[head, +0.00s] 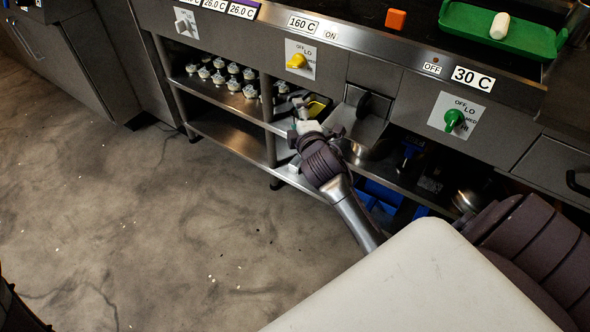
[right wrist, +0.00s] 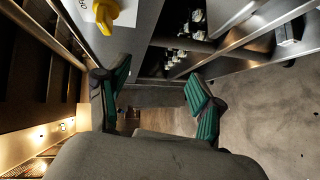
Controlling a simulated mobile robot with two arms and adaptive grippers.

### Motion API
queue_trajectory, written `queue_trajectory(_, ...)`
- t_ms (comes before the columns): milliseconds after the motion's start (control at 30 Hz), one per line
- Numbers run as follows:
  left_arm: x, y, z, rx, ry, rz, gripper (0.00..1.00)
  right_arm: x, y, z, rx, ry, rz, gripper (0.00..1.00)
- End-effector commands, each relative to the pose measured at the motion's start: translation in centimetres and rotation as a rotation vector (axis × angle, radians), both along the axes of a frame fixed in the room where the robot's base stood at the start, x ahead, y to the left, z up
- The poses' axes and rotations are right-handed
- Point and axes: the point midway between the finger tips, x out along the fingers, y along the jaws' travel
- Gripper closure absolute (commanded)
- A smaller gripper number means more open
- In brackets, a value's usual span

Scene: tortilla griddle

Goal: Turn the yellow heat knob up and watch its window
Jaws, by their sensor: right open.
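The yellow heat knob (head: 297,61) sits on a white dial plate on the counter front, with OFF and LO readable above it. Its exact setting is hard to read. Its window (head: 302,23) above reads 160 C, and a small label (head: 330,36) beside it reads ON. My right gripper (head: 303,112) is below the knob, in front of the shelves, apart from it. In the right wrist view my right gripper (right wrist: 158,98) is open and empty, with the knob (right wrist: 121,12) at the top, beyond the left finger. My left gripper is not in view.
A green knob (head: 454,118) is to the right, under a 30 C window (head: 472,78) marked OFF. A green tray (head: 490,30) with a white piece and an orange block (head: 395,19) are on top. Shelves (head: 230,137) below hold several small items. The floor at left is mostly clear.

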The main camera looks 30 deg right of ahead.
Motion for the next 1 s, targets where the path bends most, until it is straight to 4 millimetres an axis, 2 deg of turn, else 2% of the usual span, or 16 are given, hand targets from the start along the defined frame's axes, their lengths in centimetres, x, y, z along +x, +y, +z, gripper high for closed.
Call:
queue_trajectory(33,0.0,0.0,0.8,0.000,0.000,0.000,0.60,0.0,0.2,-0.7,0.022,0.021,0.004,0.33)
queue_trajectory(367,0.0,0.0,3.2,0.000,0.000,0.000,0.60,-1.0,1.8,-7.1,0.174,0.135,0.011,0.33)
queue_trajectory(700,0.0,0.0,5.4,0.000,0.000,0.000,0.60,-3.3,3.3,-13.0,0.315,0.244,-0.003,0.33)
queue_trajectory(1000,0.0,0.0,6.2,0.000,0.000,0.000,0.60,-4.7,4.0,-15.6,0.378,0.289,-0.017,0.33)
